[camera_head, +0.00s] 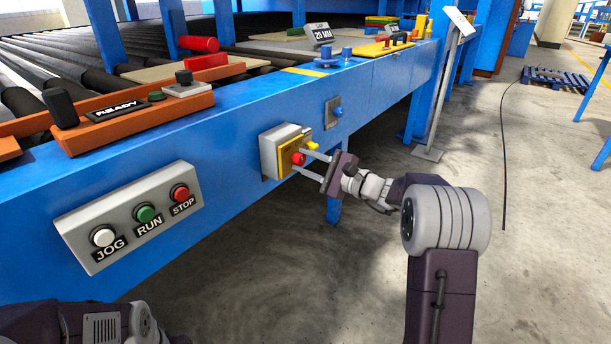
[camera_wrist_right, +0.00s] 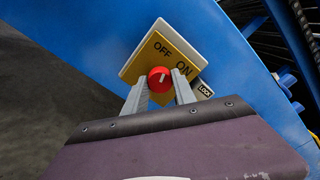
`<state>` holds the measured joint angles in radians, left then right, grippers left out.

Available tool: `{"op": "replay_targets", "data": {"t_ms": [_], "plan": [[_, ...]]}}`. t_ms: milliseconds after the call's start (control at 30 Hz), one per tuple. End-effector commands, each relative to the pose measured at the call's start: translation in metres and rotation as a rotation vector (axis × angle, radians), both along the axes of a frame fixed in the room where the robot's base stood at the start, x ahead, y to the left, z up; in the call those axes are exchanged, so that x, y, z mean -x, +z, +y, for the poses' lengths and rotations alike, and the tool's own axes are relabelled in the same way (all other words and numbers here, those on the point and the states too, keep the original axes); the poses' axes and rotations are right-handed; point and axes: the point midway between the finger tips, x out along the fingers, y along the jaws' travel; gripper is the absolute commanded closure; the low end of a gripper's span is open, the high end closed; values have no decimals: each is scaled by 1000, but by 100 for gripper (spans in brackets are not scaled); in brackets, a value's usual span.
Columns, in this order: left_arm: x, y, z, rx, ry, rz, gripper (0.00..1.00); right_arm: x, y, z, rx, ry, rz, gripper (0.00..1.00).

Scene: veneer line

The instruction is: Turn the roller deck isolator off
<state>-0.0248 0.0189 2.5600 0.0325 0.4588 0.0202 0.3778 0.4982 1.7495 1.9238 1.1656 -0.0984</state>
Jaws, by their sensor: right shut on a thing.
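The isolator is a grey box (camera_head: 270,152) with a yellow plate (camera_head: 285,158) and a red knob (camera_head: 298,159), on the blue side beam. In the right wrist view the plate (camera_wrist_right: 139,63) reads OFF and ON, and the knob (camera_wrist_right: 160,80) has a short white mark, tilted up and slightly right; its exact setting is hard to tell. My right gripper (camera_head: 302,161) faces the plate, with its two fingers shut on the knob from either side; they also show in the right wrist view (camera_wrist_right: 159,86). Of my left arm only a part shows at the bottom left.
A yellow piece (camera_head: 312,145) sits beside the knob; a LOCK label (camera_wrist_right: 205,90) is near ON. A JOG, RUN and STOP panel (camera_head: 135,216) is left on the same beam. Open floor (camera_head: 540,250) lies right.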

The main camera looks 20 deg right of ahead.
Motion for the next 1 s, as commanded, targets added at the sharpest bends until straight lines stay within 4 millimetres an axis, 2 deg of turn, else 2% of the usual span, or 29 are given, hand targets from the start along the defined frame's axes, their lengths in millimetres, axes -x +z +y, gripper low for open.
{"op": "replay_targets", "data": {"t_ms": [33, 400, 700, 1000], "plan": [[0, -17, 0, 0, 0, 0, 100, 0, -9, 0, 35, 0, -28, 100], [0, -61, 0, 0, 0, 0, 100, 0, -6, 0, 254, 0, -197, 100], [0, -78, 0, 0, 0, 0, 100, 0, -3, 0, 348, 0, -269, 100], [0, -81, 0, 0, 0, 0, 100, 0, -1, 0, 373, 1, -287, 100]]}}
